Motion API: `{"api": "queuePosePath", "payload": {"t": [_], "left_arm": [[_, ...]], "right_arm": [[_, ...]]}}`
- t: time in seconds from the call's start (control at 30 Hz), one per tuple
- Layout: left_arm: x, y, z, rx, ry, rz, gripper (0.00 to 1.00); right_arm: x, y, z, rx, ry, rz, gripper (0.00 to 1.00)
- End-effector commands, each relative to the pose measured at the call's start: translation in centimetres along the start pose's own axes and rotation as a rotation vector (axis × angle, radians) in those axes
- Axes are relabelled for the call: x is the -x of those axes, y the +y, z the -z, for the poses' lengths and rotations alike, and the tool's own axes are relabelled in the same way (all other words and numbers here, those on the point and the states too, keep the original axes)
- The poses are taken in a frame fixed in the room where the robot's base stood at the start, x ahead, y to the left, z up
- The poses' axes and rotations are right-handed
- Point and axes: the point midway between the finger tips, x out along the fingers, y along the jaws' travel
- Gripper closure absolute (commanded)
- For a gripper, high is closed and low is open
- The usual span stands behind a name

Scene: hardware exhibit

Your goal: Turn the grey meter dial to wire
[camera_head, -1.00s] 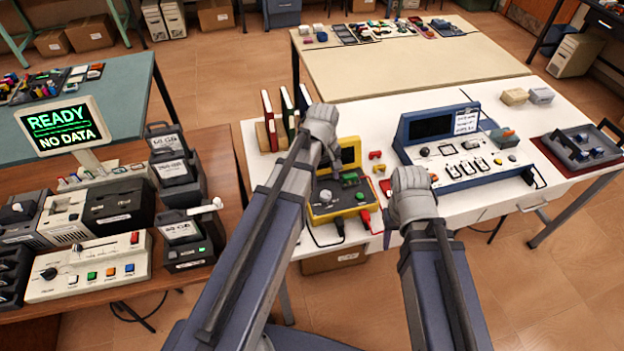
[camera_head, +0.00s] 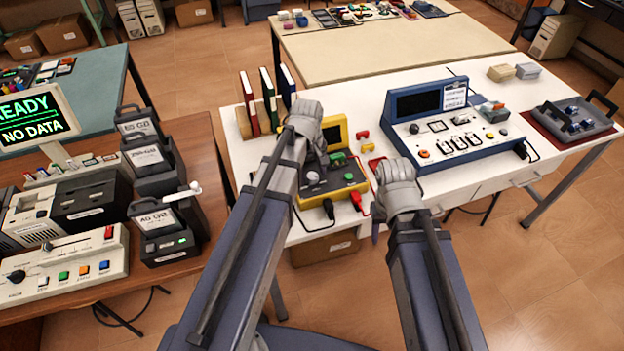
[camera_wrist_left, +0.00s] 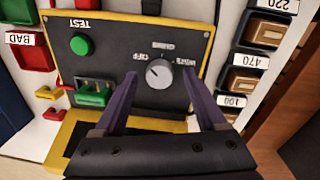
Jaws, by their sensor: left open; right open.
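The meter (camera_head: 335,188) is a yellow-edged box with a dark panel and a raised yellow screen, on the white table. In the head view my left wrist hides part of the meter. My right gripper (camera_head: 378,224) is open and empty, right of the meter near the table's front edge.
A green button (camera_wrist_left: 82,45) and a green terminal block (camera_wrist_left: 93,92) sit on the meter's panel. Red and black leads run at its front. A blue tester (camera_head: 455,130) stands to the right, upright books (camera_head: 268,98) at the back left. Labelled bins (camera_wrist_left: 243,80) flank the meter.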

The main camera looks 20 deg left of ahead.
Motion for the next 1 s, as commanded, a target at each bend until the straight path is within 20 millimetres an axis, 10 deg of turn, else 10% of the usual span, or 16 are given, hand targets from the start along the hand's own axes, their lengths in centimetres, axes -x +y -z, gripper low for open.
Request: {"api": "queuePosePath", "payload": {"t": [0.33,1.0], "left_arm": [[-0.37,0.02,-0.01,0.0,0.0,0.0,0.29],[-0.38,0.02,-0.01,0.0,0.0,0.0,1.0]], "right_arm": [[-0.37,-0.04,0.02,0.0,0.0,0.0,0.5],[-0.38,-0.04,0.02,0.0,0.0,0.0,0.5]]}}
